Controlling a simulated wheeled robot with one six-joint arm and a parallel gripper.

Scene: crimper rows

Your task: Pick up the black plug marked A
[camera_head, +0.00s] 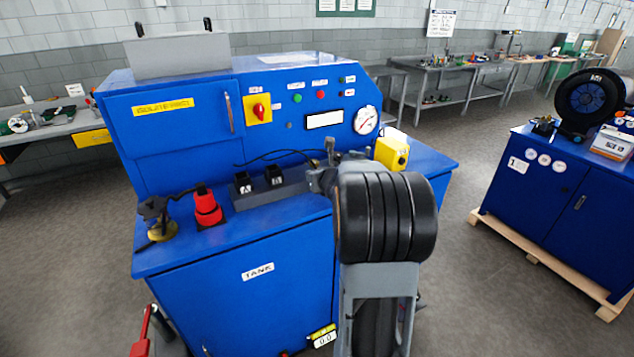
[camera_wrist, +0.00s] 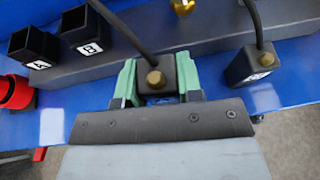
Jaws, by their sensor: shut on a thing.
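A black plug (camera_wrist: 154,78) with a brass fitting and a black cable sits between the green fingers of my gripper (camera_wrist: 157,88) in the wrist view. The fingers are shut on its two sides. No letter shows on this plug from here. A second black plug (camera_wrist: 249,66) with a brass fitting, cable and white label stands to the right; its letter is too blurred to read. Two open black sockets marked A (camera_wrist: 33,47) and B (camera_wrist: 84,30) are at the left. In the head view, my arm hides most of the gripper and both plugs.
The grey block (camera_head: 268,192) under the sockets runs along the blue bench (camera_head: 250,223). A red part (camera_head: 207,207) stands left of the sockets. A yellow box (camera_head: 391,152) is at the bench's right. Cables arch over the block.

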